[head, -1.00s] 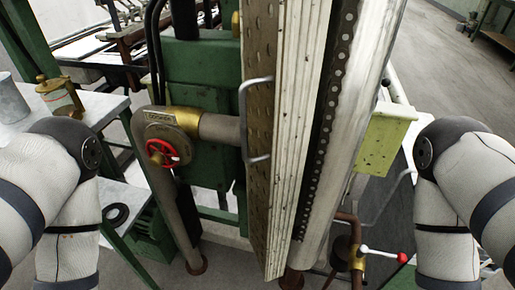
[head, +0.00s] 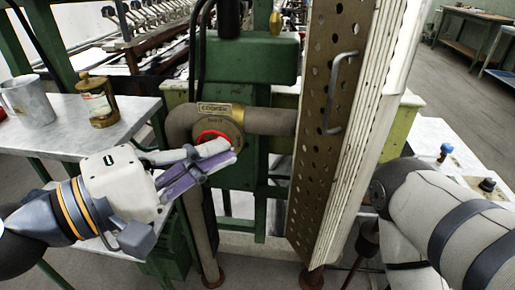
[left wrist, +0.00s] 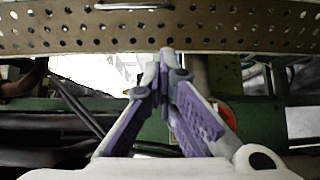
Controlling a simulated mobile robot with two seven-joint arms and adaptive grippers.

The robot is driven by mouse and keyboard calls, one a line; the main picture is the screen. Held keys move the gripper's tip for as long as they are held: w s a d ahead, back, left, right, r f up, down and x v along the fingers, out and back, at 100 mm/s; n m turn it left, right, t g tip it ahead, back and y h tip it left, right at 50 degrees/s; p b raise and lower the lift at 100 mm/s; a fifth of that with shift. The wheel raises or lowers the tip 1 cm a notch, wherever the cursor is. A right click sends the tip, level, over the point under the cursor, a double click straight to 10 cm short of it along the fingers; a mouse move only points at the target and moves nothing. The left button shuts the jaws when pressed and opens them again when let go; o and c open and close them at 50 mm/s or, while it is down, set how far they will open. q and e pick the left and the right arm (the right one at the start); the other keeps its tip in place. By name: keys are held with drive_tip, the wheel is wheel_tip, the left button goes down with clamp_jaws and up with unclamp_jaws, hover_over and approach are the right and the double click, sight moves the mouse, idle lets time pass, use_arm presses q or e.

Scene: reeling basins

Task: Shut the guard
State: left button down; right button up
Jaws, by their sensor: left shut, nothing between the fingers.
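The guard (head: 319,150) looks like a tall perforated brown metal panel, standing upright right of centre in the head view. It carries a bent grey handle (head: 334,108). A ribbed pale slab (head: 362,120) stands along its right side. In the left wrist view the perforated guard (left wrist: 240,35) crosses the top, with part of the handle at the upper edge. My left gripper (head: 232,150) is shut and empty, left of the guard and apart from its handle. Its closed tips (left wrist: 166,55) point toward the panel. My right gripper is out of view; only its arm shows.
A red valve wheel (head: 209,136) on a thick pipe (head: 265,122) is partly hidden behind my left gripper. A marble table (head: 55,140) at left bears a grey mug (head: 28,98) and a brass jar (head: 98,103). Another marble table (head: 440,145) stands at right.

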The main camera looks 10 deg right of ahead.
use_arm(q)
drive_tip(key=s+d+p+x, duration=0.1)
drive_tip(key=s+p+x, duration=0.1)
drive_tip(key=x, duration=1.1)
drive_tip(key=shift+d+r, duration=0.25)
drive_tip(key=shift+r, duration=0.2)
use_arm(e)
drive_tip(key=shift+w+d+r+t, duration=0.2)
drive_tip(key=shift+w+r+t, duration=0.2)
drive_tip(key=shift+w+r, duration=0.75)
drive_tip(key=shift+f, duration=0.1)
